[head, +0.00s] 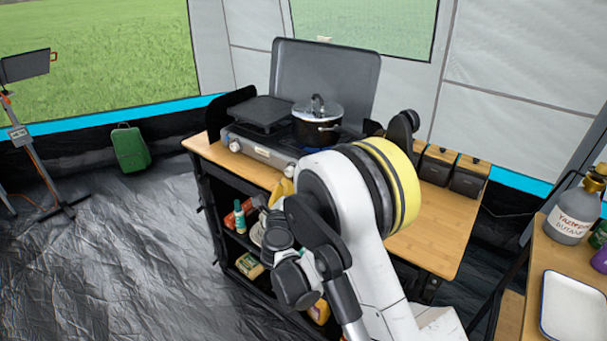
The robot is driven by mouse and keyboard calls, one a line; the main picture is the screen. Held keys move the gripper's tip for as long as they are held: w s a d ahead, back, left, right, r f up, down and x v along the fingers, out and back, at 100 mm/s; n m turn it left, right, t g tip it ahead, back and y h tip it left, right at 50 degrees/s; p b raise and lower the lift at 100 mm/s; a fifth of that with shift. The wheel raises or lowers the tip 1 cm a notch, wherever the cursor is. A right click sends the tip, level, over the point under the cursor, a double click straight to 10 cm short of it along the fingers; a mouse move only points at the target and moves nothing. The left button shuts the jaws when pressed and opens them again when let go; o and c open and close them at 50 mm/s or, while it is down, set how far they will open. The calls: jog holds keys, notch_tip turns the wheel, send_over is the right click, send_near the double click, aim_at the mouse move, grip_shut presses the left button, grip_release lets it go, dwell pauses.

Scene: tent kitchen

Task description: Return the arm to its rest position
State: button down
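My arm (343,203) fills the lower middle of the head view. It is a bent white link with a yellow band (402,185) and dark joints (294,284), in front of the wooden-topped kitchen table (440,240). I cannot make out the fingertips of my gripper, so I cannot tell whether it is open, shut or holding something. My arm hides the middle of the table and part of the shelves below.
A camp stove (262,146) with a lidded pot (318,122) stands on the table's left. Dark boxes (437,166) line its back right. A side table (535,270) at right holds a butane bottle (572,212) and a white tray (574,305). The left floor is mostly clear.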

notch_tip(320, 180, up, 15)
jog(key=s+d+n+y, duration=0.2)
jog(key=n+y, duration=0.2)
jog(key=n, duration=0.4)
jog(key=s+d+r+n+g+y, duration=0.1)
jog(key=s+d+r+n+y, duration=0.15)
jog(key=s+r+n, duration=0.45)
jog(key=s+d+f+n+g+h, duration=0.2)
jog(key=s+d, duration=0.4)
jog(key=s, duration=0.3)
jog(key=s+d+f+n+g+h, duration=0.2)
jog(key=s+d+f+n+g, duration=0.2)
jog(key=s+d+f, duration=0.3)
jog(key=s+d+f+n+g+h, duration=0.2)
jog(key=s+d+f+n+g, duration=0.1)
jog(key=s, duration=1)
jog(key=d+f+n, duration=0.1)
jog(key=d+n, duration=0.1)
jog(key=d, duration=0.1)
jog(key=shift+d+f, duration=0.15)
